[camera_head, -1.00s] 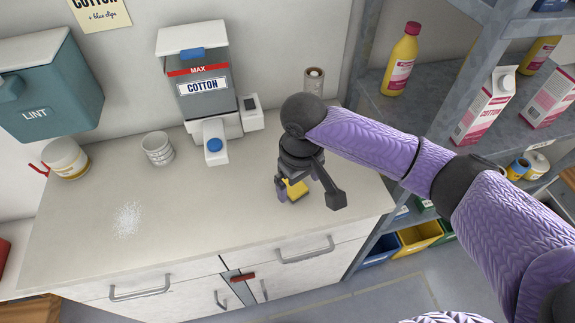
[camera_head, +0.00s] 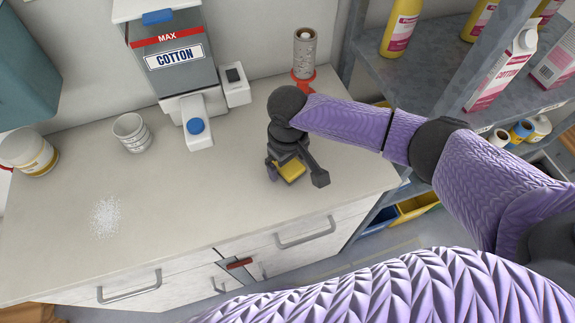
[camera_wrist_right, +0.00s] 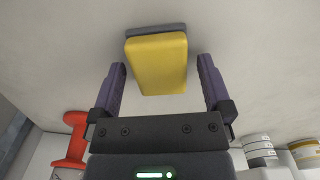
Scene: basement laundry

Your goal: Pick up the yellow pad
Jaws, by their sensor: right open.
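The yellow pad (camera_head: 290,170) lies on the light countertop (camera_head: 200,215), partly hidden by my right gripper in the head view. In the right wrist view the yellow pad (camera_wrist_right: 158,63) has a grey layer along its far edge. My right gripper (camera_head: 285,175) is open just above it. In the wrist view its two purple-grey fingers (camera_wrist_right: 163,78) stand one on each side of the pad, with a gap on both sides. Whether the fingertips reach down beside the pad is hard to tell. My left gripper is not in view.
A cotton dispenser (camera_head: 175,70) stands at the back. A white cup (camera_head: 131,132), a tub (camera_head: 28,151) and white powder (camera_head: 106,216) are on the left. A speckled cylinder on a red base (camera_head: 303,55) stands behind the gripper. Grey shelves (camera_head: 440,85) with bottles are at the right.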

